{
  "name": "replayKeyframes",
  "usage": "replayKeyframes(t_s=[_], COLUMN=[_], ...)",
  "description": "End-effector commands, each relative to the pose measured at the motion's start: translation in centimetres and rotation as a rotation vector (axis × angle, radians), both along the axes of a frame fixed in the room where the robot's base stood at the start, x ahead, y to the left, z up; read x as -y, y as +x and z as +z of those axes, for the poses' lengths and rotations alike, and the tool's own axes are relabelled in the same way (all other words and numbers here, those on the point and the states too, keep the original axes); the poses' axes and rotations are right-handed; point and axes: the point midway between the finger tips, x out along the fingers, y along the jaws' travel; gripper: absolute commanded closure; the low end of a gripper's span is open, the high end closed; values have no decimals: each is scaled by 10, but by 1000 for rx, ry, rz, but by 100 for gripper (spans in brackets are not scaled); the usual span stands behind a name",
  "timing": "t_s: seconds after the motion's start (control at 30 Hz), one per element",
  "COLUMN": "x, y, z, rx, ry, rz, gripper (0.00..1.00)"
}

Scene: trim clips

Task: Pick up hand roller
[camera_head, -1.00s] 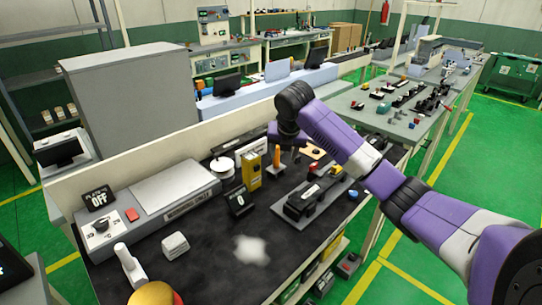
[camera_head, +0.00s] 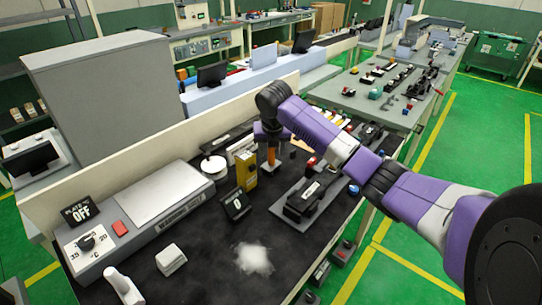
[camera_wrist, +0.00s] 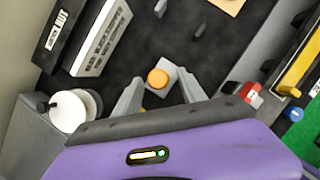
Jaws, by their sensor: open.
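An upright orange handle (camera_head: 272,156), which looks like that of the hand roller, stands on the dark bench mat. In the wrist view its round orange top (camera_wrist: 158,78) shows above a small grey block (camera_wrist: 170,72); a roller head cannot be made out. My gripper (camera_head: 271,143) is over the handle, pointing down. In the wrist view my gripper (camera_wrist: 158,86) is open, with one finger on each side of the orange top. Whether the fingers touch it cannot be told.
A white spool (camera_head: 213,166) and a yellow box (camera_head: 246,167) stand left of the handle. A black device on a grey plate (camera_head: 302,200) lies to the right front. A low back wall (camera_head: 130,160) edges the bench.

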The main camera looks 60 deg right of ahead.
Motion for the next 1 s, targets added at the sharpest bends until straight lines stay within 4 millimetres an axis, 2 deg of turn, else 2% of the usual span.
replayKeyframes(t_s=[0.2, 0.5, 0.57, 0.77, 1.0], x=[7, 9, 9, 9, 9], y=[3, 5, 5, 5, 5], z=[-26, -31, -31, -30, -30], rx=[-2, 1, 1, 1, 1], ry=[0, -1, -1, -1, -2], rz=[-2, 0, 0, 0, 0], gripper=[52, 52, 61, 100, 100])
